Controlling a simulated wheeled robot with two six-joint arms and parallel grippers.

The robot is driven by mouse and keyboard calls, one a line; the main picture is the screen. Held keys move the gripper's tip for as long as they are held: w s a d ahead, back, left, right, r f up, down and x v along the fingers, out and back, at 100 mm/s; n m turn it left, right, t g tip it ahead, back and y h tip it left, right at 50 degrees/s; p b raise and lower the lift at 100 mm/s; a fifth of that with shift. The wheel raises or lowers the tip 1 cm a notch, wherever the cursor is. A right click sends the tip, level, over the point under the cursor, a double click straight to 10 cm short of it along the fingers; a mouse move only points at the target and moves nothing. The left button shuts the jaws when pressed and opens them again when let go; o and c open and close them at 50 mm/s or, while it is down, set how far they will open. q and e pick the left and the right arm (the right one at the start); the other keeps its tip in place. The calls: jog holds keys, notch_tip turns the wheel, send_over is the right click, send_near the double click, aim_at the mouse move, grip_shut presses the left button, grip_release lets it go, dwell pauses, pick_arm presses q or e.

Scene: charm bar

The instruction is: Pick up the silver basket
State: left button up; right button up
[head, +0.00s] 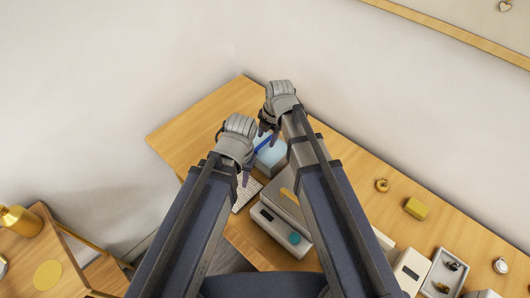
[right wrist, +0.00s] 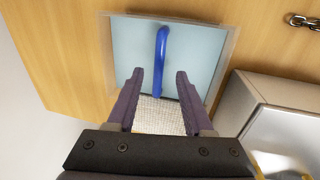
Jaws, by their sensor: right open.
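I cannot make out a thing that is surely the silver basket. A pale blue square piece with a clear rim (right wrist: 125,45) lies on the wooden table. A curved blue bar (right wrist: 162,50) stands over its middle, and its lower end shows between my right gripper's fingers. My right gripper (right wrist: 155,78) is open, with one finger on each side of the bar; contact cannot be told. In the head view, the pale blue piece (head: 270,157) is partly hidden by my right gripper (head: 269,133). My left gripper (head: 244,178) is over a white textured pad (head: 243,196); its jaws are unclear.
A grey box-like device (head: 282,234) with a teal knob stands close by; its metal side (right wrist: 245,103) is at the right in the wrist view. A chain (right wrist: 304,21) lies at the upper right. The table's far left corner (head: 200,118) is clear.

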aim_at(265, 141)
pick_arm(q)
notch_tip(265, 141, down, 4)
jog(key=b, duration=0.3)
jog(key=shift+f+b, duration=0.2)
jog(key=shift+b, duration=0.15)
pick_arm(e)
jog(key=f, duration=0.4)
jog(key=shift+w+a+f, duration=0.2)
jog(key=shift+w+a, duration=0.15)
jog(key=shift+w, duration=0.05)
pick_arm(q)
jog(key=shift+r, duration=0.1)
pick_arm(e)
jog(key=shift+r, duration=0.1)
grip_shut()
